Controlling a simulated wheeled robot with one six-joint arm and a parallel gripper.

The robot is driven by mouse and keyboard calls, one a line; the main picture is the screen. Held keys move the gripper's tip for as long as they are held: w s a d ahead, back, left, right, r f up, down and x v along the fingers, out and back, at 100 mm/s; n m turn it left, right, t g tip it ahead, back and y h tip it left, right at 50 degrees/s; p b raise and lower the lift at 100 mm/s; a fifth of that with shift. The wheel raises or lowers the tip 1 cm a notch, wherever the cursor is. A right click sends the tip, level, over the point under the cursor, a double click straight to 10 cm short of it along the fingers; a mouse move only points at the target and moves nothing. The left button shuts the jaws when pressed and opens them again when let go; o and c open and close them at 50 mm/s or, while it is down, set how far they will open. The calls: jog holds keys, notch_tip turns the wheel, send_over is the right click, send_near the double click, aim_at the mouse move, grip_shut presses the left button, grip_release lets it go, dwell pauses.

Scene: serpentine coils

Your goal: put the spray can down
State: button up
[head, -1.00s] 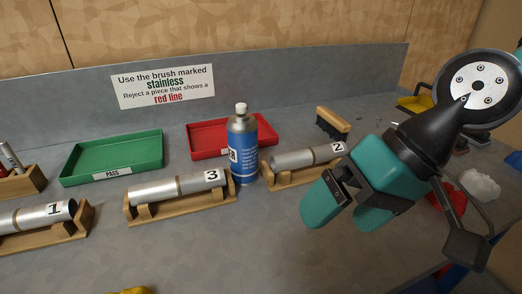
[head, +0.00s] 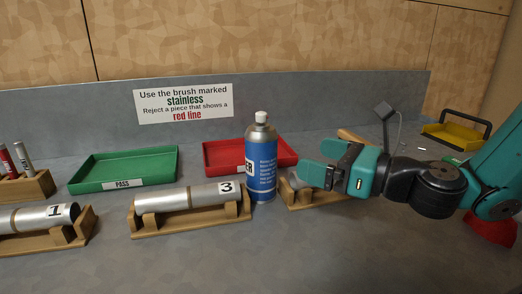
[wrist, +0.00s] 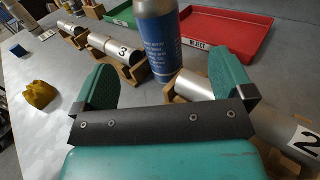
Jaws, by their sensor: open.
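The spray can (head: 262,165) is blue with a silver top and a white cap. It stands upright on the grey bench between the cradle of piece 3 and the cradle of piece 2. My gripper (head: 311,160) is open and empty, just right of the can, with its fingers pointing left toward it. In the wrist view the can (wrist: 158,40) stands ahead of my gripper (wrist: 160,82), beyond the two teal fingers. Its top is cut off there. Piece 2 (wrist: 285,133) is partly hidden by my gripper in the head view.
Piece 3 (head: 195,195) in its wooden cradle is close left of the can. A red tray (head: 222,152) stands behind it, a green PASS tray (head: 100,185) further left. Piece 1 (head: 38,218) is far left. A yellow tray (head: 455,133) is at the right. The front bench is mostly clear.

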jog(key=p+x, duration=0.1)
jog(key=x, duration=0.6)
jog(key=shift+a, duration=0.15)
jog(key=p+x, duration=0.1)
jog(key=x, duration=0.3)
jog(key=shift+s+a+f, duration=0.1)
jog(key=shift+a, duration=0.05)
jog(key=shift+w+a+p, duration=0.3)
jog(key=shift+w+a, duration=0.05)
jog(key=shift+a, duration=0.05)
jog(key=c, duration=1.3)
notch_tip(320, 180, up, 23)
jog(key=p, duration=0.8)
send_over(275, 148)
jog(key=x, duration=0.3)
jog(key=shift+f, duration=0.2)
jog(key=shift+c, duration=0.2)
